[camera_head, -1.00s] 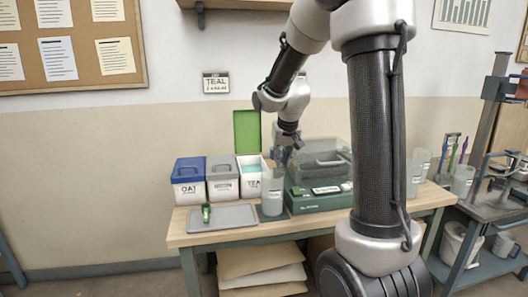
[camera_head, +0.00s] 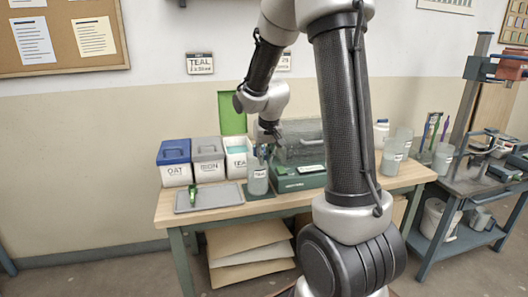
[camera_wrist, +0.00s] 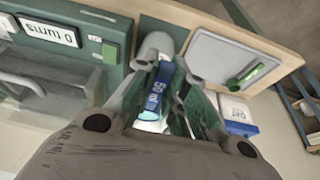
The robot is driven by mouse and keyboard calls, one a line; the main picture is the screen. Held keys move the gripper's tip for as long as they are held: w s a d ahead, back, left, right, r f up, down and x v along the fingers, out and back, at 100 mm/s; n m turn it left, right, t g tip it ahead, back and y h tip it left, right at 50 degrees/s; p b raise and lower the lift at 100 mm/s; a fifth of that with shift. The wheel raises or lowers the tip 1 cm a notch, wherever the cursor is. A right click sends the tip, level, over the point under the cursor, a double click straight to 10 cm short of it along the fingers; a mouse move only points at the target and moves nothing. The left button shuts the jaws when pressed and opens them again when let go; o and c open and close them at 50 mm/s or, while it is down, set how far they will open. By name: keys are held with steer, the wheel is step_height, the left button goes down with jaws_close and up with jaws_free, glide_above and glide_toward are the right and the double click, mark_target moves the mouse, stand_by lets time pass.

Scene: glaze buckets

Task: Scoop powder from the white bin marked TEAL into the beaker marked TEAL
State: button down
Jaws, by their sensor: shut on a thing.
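The white bin marked TEAL (camera_head: 237,160) stands on the bench with its green lid (camera_head: 232,112) raised and teal powder showing at its top. The beaker (camera_head: 258,180) stands in front of it to the right; its label is too small to read. My gripper (camera_head: 263,150) is just above the beaker's rim, pointing down. In the wrist view my gripper (camera_wrist: 170,75) is shut on a blue scoop (camera_wrist: 157,88), whose handle shows between the fingers. The scoop's bowl is mostly hidden, so its load cannot be told.
A grey tray (camera_head: 225,198) with a green scoop (camera_head: 193,195) lies left of the beaker. The OAT bin (camera_head: 173,165) and a grey-lidded bin (camera_head: 208,160) are shut. A green balance (camera_head: 300,181) with a clear cover stands close on the right.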

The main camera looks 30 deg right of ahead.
steer(key=shift+w+d+r+g+y, duration=0.1)
steer(key=shift+w+r+g+y, duration=0.25)
steer(key=shift+r+g, duration=0.65)
steer(key=shift+w+d+r+g+y, duration=0.1)
steer(key=shift+w+r+g+y, duration=0.2)
steer(key=shift+r+g, duration=0.7)
steer(key=shift+w+r+g+y, duration=0.3)
steer(key=shift+r+g, duration=0.5)
steer(key=shift+g, duration=0.4)
steer(key=shift+s+a, duration=0.15)
steer(key=shift+s, duration=0.25)
steer(key=shift+w+d+r+g+y, duration=0.15)
steer(key=shift+w+r+g+y, duration=0.1)
steer(key=shift+w+r+g, duration=0.45)
steer(key=shift+w+d+r+g+y, duration=0.2)
steer(key=shift+w+r+g, duration=0.2)
steer(key=shift+g, duration=0.5)
stand_by(0.7)
